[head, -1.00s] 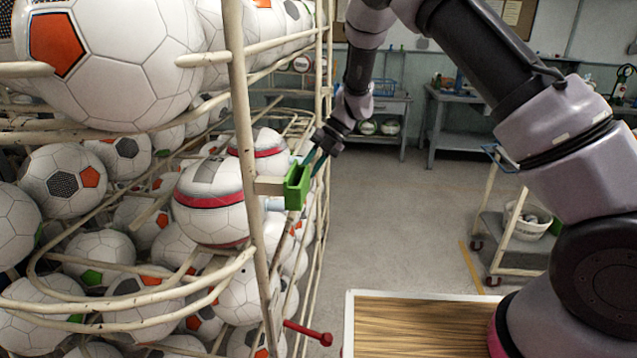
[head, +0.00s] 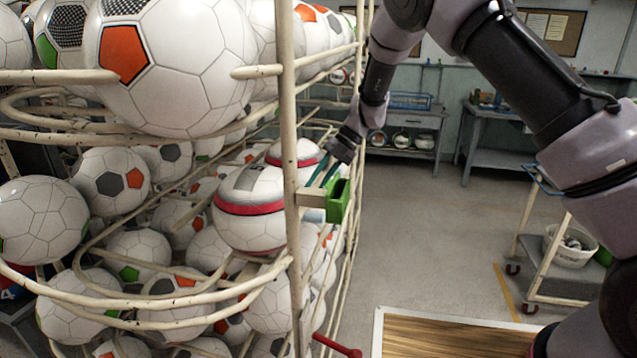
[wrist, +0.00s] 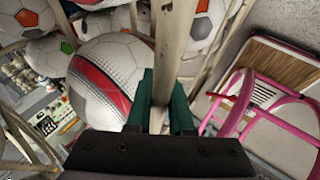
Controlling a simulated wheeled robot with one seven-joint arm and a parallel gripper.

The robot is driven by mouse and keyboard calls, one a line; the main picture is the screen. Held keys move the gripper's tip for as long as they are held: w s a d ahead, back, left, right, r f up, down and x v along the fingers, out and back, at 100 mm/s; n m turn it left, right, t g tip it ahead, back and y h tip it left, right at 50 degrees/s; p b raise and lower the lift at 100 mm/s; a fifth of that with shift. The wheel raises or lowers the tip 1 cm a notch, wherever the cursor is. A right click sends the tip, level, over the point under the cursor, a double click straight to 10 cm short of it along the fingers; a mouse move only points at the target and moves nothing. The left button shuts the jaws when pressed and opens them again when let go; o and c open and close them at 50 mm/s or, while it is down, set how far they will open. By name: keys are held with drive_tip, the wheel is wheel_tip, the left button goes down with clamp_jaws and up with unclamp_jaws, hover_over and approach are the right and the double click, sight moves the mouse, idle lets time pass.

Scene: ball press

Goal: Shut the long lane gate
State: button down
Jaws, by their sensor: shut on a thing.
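My gripper (head: 325,174) is at the right side of the ball rack, just behind its front upright. In the wrist view its green fingers (wrist: 158,108) are shut on a slim cream bar (wrist: 157,120), which I take to be the long lane gate. The head view does not show the grip clearly, since the upright and bracket partly cover it. A green bracket (head: 338,201) sits on a short cream block right of the upright, in front of the fingers. A white ball with a red band (head: 250,207) lies in the lane left of the fingers and also shows in the wrist view (wrist: 112,78).
The cream wire rack (head: 291,120) holds many soccer balls. A red-ended rod (head: 338,346) sticks out low on its right. A wood-topped table (head: 440,340) stands at the lower right, a cart with a white bucket (head: 570,247) behind. Grey floor between is open.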

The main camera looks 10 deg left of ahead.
drive_tip(key=shift+s+d+f, duration=0.15)
drive_tip(key=shift+d+f, duration=0.05)
drive_tip(key=shift+f, duration=0.2)
drive_tip(key=c, duration=0.8)
unclamp_jaws()
drive_tip(key=shift+r, duration=0.25)
drive_tip(key=v, duration=1)
drive_tip(key=shift+w+d+r, duration=0.1)
drive_tip(key=shift+w+r, duration=0.05)
drive_tip(key=shift+w, duration=0.1)
